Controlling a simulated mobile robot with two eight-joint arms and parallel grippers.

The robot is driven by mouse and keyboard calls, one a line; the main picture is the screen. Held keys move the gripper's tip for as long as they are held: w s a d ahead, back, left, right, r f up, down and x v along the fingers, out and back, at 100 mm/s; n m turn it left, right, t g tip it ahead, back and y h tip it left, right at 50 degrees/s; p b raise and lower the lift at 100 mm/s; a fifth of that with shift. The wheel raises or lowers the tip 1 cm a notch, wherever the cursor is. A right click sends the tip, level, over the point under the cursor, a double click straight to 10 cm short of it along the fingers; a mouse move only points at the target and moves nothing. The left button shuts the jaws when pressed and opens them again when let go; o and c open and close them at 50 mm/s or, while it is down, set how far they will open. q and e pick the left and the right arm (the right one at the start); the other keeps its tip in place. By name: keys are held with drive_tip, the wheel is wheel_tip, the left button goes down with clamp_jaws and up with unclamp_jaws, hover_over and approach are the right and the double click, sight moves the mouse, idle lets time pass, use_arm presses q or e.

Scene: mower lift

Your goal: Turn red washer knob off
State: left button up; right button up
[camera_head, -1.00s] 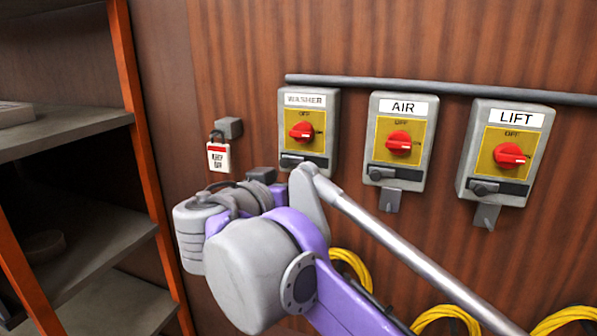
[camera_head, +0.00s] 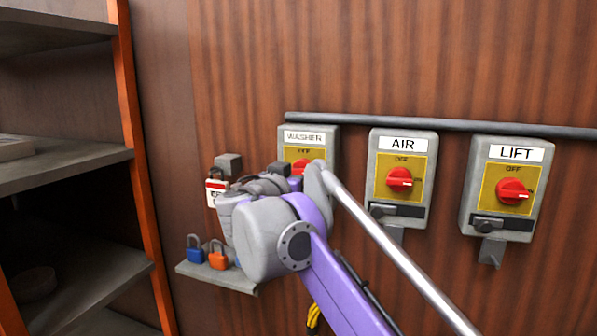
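The washer switch box (camera_head: 330,142), labelled WASHER, is on the wood wall at the left of three boxes. Its red washer knob (camera_head: 301,166) shows only in its upper part, on a yellow plate. My arm, coming in from the lower right, hides the lower part of the box. The gripper at its end is hidden behind the arm's own links, so its fingers and any contact with the knob cannot be seen. My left gripper is not in view.
The air box (camera_head: 403,143) and lift box (camera_head: 514,151) with red knobs are to the right, under a grey conduit (camera_head: 430,124). A red-and-white tag (camera_head: 216,190) hangs left. A small ledge (camera_head: 230,277) holds a blue padlock (camera_head: 195,250) and an orange padlock (camera_head: 217,256). Shelving (camera_head: 70,157) stands at far left.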

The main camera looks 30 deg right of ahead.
drive_tip(key=shift+c, duration=0.3)
drive_tip(key=c, duration=1.2)
drive_tip(key=shift+c, duration=0.2)
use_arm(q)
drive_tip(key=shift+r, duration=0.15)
